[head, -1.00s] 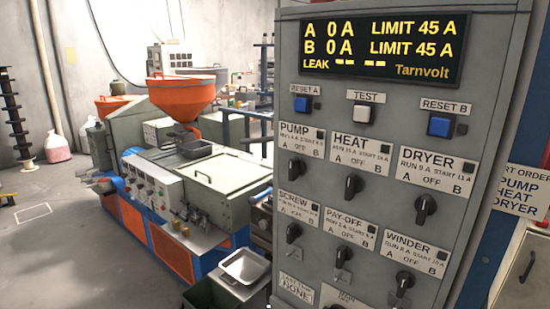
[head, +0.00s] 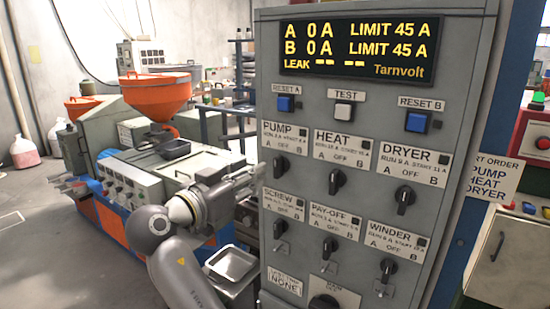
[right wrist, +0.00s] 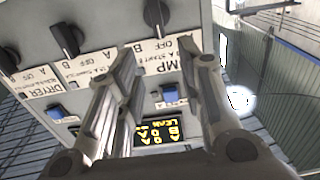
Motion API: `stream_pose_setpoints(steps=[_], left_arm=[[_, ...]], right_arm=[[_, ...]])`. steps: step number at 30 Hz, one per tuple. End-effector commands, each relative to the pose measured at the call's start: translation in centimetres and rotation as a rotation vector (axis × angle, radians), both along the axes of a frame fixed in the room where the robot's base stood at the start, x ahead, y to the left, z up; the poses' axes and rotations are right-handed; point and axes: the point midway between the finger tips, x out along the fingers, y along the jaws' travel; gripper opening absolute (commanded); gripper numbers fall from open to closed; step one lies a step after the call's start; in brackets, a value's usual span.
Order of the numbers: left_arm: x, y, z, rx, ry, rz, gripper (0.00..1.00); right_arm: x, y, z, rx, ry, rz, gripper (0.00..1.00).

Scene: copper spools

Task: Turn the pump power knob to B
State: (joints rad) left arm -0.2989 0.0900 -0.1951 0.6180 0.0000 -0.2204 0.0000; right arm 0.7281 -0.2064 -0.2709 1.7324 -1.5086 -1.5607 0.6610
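The pump power knob (head: 281,168) is a black knob under the PUMP label (head: 286,142) on the grey cabinet. Its handle looks roughly upright, near OFF. In the right wrist view, which is upside down, the pump knob (right wrist: 158,18) shows at the top, beyond the fingertips. My right gripper (head: 246,184) is at the cabinet's left edge, left of and slightly below the pump knob. In the right wrist view the right gripper (right wrist: 167,65) has its two fingers spread apart with nothing between them. It appears apart from the knob. My left gripper is not in view.
The HEAT knob (head: 336,181) and DRYER knob (head: 404,198) share the pump knob's row. The SCREW knob (head: 280,228) is below it, and the blue RESET A button (head: 286,103) above. The display (head: 356,48) reads 0 A for both A and B. A metal tray (head: 232,263) stands left.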

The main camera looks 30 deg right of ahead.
Motion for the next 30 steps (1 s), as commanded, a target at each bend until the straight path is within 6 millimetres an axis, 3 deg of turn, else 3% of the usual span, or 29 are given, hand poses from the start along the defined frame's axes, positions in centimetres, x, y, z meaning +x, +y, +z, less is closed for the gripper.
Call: stream_pose_setpoints(steps=[16,22,30], left_arm=[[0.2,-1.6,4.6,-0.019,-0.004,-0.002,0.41],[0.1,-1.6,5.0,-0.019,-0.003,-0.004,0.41],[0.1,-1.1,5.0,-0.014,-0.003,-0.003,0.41]], right_arm=[[3.4,-8.4,0.3,-0.003,0.005,-0.004,0.35],[3.9,-9.6,0.1,-0.002,0.004,-0.001,0.35],[4.0,-9.7,-0.1,0.000,0.003,-0.001,0.35]])
